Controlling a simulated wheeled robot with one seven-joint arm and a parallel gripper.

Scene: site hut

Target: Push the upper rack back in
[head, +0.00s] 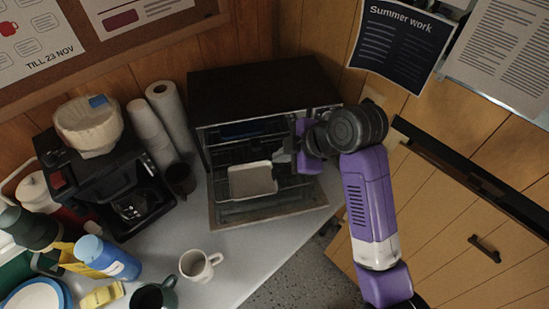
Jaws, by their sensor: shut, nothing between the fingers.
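A black countertop oven (265,88) stands against the wood wall, its door (270,208) folded down toward the front. The upper rack (240,140) shows as thin dark wires inside the opening, partly in shadow; how far out it sits is hard to tell. A pale square tray (252,180) lies lower, in the front part of the opening. My gripper (298,147) is shut and empty at the right side of the opening, close to the racks. Its fingertips are small and partly hidden, so I cannot tell whether they touch the rack.
A coffee maker (105,180), paper rolls (168,115) and a dark mug (180,178) stand left of the oven. A white mug (198,265), a dark mug (153,297) and a blue bottle (105,257) stand at the front. The worktop (235,250) is clear just before the door.

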